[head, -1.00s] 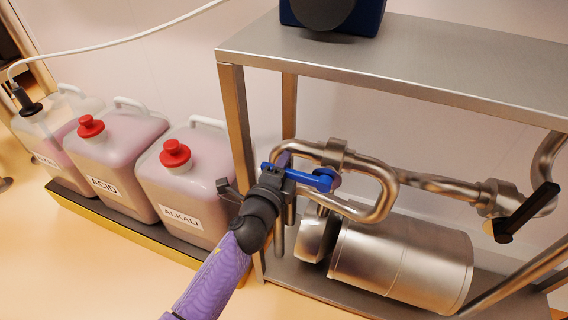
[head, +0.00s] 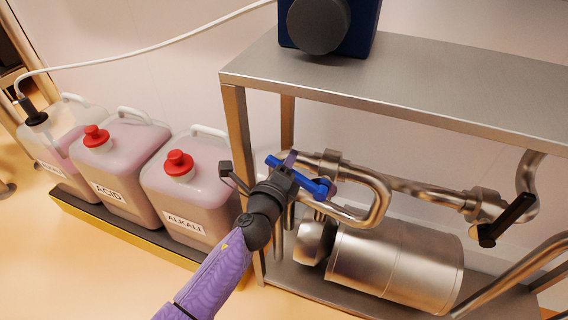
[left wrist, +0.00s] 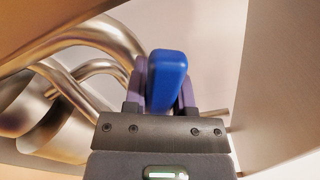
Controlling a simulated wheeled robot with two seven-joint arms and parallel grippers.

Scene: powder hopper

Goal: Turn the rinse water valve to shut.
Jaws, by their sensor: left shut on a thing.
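A valve with a blue lever handle (head: 315,187) sits on the bent steel pipe at the left end of the steel frame. My left gripper (head: 287,168) is shut on the blue handle near its left end. The handle slants down to the right in the head view. In the left wrist view the blue handle (left wrist: 167,78) stands between the two purple fingers of my left gripper (left wrist: 165,95). The gripper hides part of the handle and most of the valve body. No lettering on the valve is legible. My right gripper is not in view.
A steel shelf (head: 400,85) overhangs the pipes, its left leg (head: 240,140) close to my gripper. A black-handled valve (head: 505,218) is at right, a steel cylinder (head: 395,270) below. Acid (head: 120,160) and alkali (head: 185,190) canisters stand at left.

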